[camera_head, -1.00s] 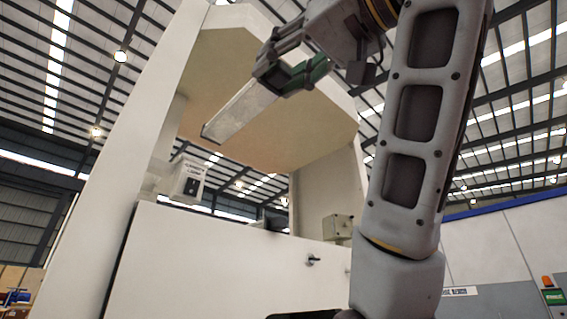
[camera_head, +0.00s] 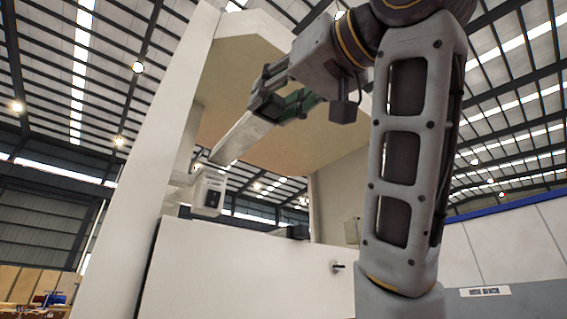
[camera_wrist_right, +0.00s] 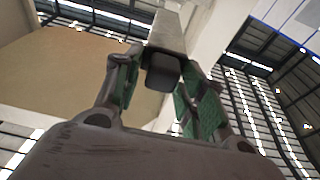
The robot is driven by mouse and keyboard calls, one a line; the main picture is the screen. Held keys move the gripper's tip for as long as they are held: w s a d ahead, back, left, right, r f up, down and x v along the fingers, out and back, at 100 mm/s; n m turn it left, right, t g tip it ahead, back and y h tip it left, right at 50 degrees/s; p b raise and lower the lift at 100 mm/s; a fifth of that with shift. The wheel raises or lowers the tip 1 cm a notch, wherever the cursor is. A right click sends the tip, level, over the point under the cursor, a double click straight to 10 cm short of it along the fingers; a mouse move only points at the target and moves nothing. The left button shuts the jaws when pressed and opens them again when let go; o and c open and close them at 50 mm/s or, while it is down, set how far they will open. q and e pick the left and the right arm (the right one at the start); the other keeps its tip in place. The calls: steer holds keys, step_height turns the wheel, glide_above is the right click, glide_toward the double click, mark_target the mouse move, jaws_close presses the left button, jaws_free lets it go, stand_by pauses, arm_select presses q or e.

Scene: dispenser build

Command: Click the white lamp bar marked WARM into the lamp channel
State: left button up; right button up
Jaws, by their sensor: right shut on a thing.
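A long pale lamp bar (camera_head: 238,139) slants down to the left from my right gripper (camera_head: 272,108) in the head view. The right gripper is shut on the bar's near end. In the right wrist view the bar (camera_wrist_right: 168,30) extends away between the green-padded fingers (camera_wrist_right: 163,78). No marking on the bar can be read. The bar is in front of the beige underside (camera_head: 290,128) of the dispenser's overhanging top. I cannot tell whether it touches that underside, and the lamp channel cannot be made out. My left gripper is not in view.
The white dispenser body (camera_head: 250,262) stands below, with a tall side panel (camera_head: 140,190) at left. A small white box with a dark face (camera_head: 209,193) sits near the bar's lower end. A small knob (camera_head: 337,266) sticks out from the front. A gap lies between body and overhang.

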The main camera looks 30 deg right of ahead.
steer(key=p, duration=0.1)
glide_toward(219, 160)
steer(key=shift+s+d+r, duration=0.15)
steer(key=shift+d+r, duration=0.05)
steer(key=shift+r, duration=0.7)
steer(key=shift+s+d+r, duration=0.15)
steer(key=shift+d+r, duration=0.05)
steer(key=shift+r, duration=0.7)
steer(key=shift+w+a+f+p, duration=0.1)
steer(key=shift+w+a+p, duration=0.3)
steer(key=shift+w, duration=1.25)
steer(key=shift+w+a+f+p, duration=0.1)
steer(key=shift+w+a+p, duration=0.3)
steer(key=shift+w, duration=1.2)
steer(key=shift+w+a+f+p, duration=0.15)
steer(key=shift+w+p, duration=0.4)
steer(key=shift+w, duration=1.1)
steer(key=shift+x, duration=0.9)
steer(key=shift+a+f, duration=0.1)
steer(key=shift+f, duration=0.05)
steer(key=shift+w, duration=0.2)
